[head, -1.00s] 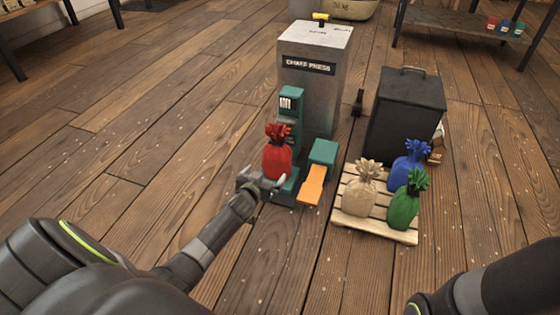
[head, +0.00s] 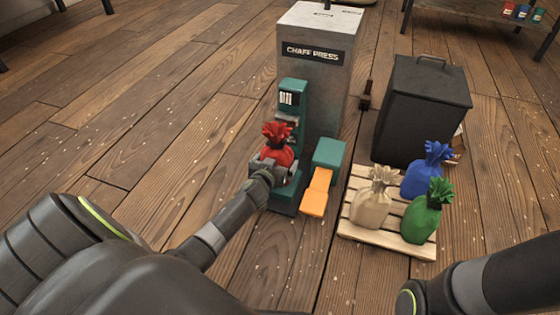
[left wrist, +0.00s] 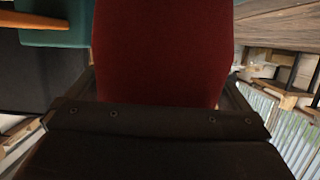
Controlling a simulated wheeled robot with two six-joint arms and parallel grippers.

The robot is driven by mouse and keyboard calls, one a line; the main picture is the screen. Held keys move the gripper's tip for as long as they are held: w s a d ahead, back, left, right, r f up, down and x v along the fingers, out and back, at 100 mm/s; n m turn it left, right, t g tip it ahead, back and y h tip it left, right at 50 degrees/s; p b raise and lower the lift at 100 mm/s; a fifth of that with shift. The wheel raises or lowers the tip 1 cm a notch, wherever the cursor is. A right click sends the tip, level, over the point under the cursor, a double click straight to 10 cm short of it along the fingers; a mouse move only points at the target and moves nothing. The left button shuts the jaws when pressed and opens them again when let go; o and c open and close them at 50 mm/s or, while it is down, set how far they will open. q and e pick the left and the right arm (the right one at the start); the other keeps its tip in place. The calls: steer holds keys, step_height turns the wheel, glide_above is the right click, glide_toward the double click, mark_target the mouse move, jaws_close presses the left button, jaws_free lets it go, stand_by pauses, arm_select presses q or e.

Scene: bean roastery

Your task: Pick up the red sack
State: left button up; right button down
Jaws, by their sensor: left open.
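The red sack (head: 277,146), with a frilled tied top, stands upright on the teal machine (head: 291,105) in front of the chaff press. My left gripper (head: 272,168) is at the near side of the sack, low on its body, and hides its lower part. In the left wrist view the red sack (left wrist: 163,50) fills the middle between the two open fingers, which show at either side. I cannot tell whether the fingers touch it. My right arm shows at the lower right of the head view, but its gripper is out of sight.
The grey chaff press (head: 317,75) stands behind the machine. An orange pedal (head: 317,193) sticks out to its right. A wooden pallet (head: 385,239) holds beige (head: 372,200), blue (head: 425,172) and green (head: 427,212) sacks. A black bin (head: 420,112) stands behind it. The left floor is clear.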

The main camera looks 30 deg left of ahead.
arm_select(q)
steer(key=shift+w, duration=0.15)
steer(key=shift+r, duration=0.15)
steer(key=shift+c, duration=0.8)
steer(key=c, duration=1.4)
steer(key=shift+d+r, duration=0.1)
steer(key=shift+r, duration=0.05)
